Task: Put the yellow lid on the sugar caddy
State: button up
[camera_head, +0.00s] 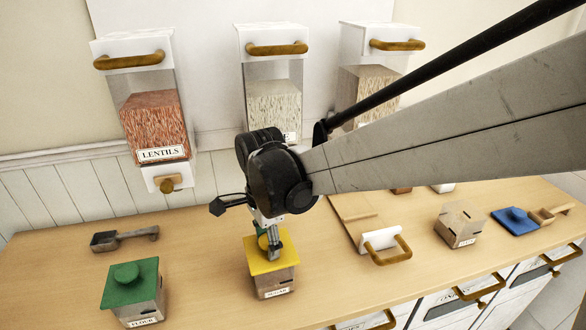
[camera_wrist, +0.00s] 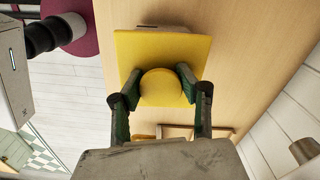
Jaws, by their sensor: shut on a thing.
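The sugar caddy (camera_head: 276,285) is a small wooden box with a white label, standing upright on the counter. The square yellow lid (camera_head: 258,263) is directly over its top; I cannot tell whether it rests on the caddy or hovers slightly above. My gripper (camera_head: 271,248) comes down from above and is shut on the lid's round knob. In the wrist view, the fingers (camera_wrist: 158,87) sit on both sides of the knob, and the yellow lid (camera_wrist: 135,55) hides most of the caddy (camera_wrist: 165,28), whose edge shows beyond the lid.
A flour caddy with a green lid (camera_head: 130,290) and a dark scoop (camera_head: 122,238) stand left. Right are a white-fronted piece with a wooden handle (camera_head: 381,240), an unlidded caddy (camera_head: 459,226) and a blue lid (camera_head: 514,222). Clear dispensers, including lentils (camera_head: 155,125), hang behind.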

jog(key=shift+f+b, duration=0.6)
jog(key=shift+b, duration=0.15)
dwell(1.1)
jog(key=o, duration=1.3)
jog(key=shift+r, duration=0.1)
jog(key=shift+r+p, duration=2.1)
jog(key=shift+r, duration=1.35)
